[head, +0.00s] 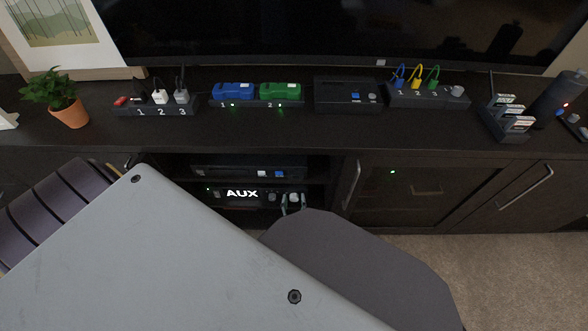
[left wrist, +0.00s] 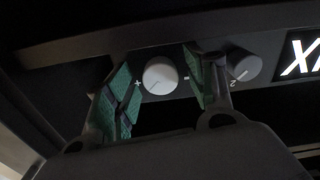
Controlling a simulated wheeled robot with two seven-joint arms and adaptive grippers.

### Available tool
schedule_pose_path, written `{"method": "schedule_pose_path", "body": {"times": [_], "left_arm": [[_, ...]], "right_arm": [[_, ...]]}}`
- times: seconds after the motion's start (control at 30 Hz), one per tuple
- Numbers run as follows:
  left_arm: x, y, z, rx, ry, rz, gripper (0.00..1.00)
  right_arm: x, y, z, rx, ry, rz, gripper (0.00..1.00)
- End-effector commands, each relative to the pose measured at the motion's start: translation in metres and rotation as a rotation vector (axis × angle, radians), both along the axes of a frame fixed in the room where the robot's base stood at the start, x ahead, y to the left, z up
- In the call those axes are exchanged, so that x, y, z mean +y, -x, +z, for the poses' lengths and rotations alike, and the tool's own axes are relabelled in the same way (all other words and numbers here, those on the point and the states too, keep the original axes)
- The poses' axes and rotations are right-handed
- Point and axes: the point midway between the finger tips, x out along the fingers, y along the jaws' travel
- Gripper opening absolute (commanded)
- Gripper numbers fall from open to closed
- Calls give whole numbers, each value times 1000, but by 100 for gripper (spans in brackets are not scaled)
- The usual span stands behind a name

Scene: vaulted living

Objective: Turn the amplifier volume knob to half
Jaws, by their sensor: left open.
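The amplifier (head: 228,195) sits on a lower shelf of the open cabinet bay, with a lit AUX display. Its light round knob (left wrist: 160,75) has a small pointer line and lies between a plus and a minus mark in the left wrist view. My left gripper (head: 293,201) is at the right end of the amplifier's front. In the left wrist view its green-padded fingers (left wrist: 158,68) are open, one on each side of the light knob, with gaps visible. A darker grey knob (left wrist: 242,67) is beside it, outside the fingers. My right gripper is not in view.
Another black device (head: 240,173) is on the shelf above the amplifier. A cabinet door with a handle (head: 351,185) stands right of the bay. The top carries numbered plug strips, a black box (head: 346,95) and a potted plant (head: 65,97). My own body hides much of the foreground.

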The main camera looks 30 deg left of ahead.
Motion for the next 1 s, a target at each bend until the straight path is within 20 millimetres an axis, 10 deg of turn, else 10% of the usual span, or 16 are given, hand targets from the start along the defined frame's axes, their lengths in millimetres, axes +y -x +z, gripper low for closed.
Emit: {"method": "schedule_pose_path", "body": {"times": [0.4, 1.0], "left_arm": [[0, 0, 0, 0, 0, 0, 9], [-2, -2, 2, -48, 74, -1, 9]], "right_arm": [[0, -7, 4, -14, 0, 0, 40], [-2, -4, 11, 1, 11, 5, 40]]}}
